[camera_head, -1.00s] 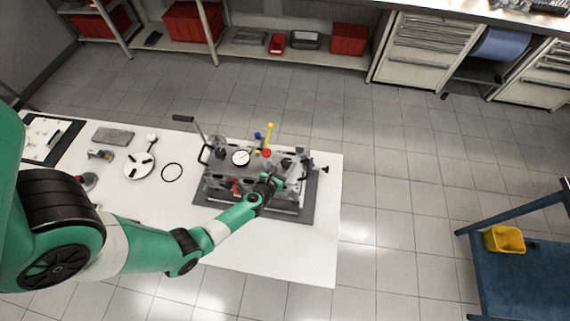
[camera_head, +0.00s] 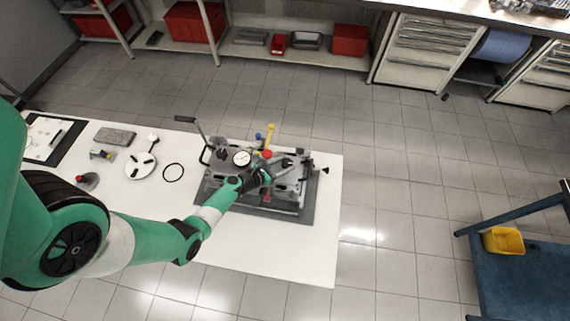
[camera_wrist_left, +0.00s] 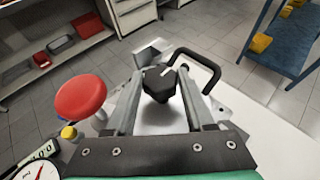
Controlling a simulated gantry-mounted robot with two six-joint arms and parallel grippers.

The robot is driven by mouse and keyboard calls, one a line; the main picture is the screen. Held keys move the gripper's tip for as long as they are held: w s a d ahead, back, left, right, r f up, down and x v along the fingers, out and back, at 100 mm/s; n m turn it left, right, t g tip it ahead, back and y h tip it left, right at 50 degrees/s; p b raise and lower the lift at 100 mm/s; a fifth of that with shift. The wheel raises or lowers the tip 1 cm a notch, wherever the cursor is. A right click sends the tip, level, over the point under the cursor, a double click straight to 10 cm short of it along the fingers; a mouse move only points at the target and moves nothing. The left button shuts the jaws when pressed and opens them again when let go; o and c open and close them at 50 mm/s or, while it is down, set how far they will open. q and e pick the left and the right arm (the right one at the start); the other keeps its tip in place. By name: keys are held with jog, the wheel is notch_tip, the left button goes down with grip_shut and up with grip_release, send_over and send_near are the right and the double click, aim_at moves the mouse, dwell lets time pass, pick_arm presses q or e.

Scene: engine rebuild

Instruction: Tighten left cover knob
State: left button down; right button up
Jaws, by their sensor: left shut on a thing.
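The engine assembly (camera_head: 230,172) sits on a dark mat on the white table, with a dial gauge (camera_head: 242,158) and a red round knob (camera_head: 267,154) on top. My left gripper (camera_head: 279,167) reaches over it from the left, just right of the red knob. In the left wrist view its two fingers (camera_wrist_left: 160,95) are shut on a black lobed knob (camera_wrist_left: 160,84). The red knob (camera_wrist_left: 80,97) stands left of the fingers, apart from them. Another black knob (camera_head: 222,155) shows left of the gauge. My right gripper is not in view.
A black loop handle (camera_wrist_left: 203,68) rises close to the right finger. A yellow-topped lever (camera_head: 270,132) stands behind the red knob. A black ring (camera_head: 173,172) and a round white part (camera_head: 140,166) lie on the table's left. The front right table is clear.

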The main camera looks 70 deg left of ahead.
pick_arm(q)
jog(key=shift+c, duration=1.3)
grip_release()
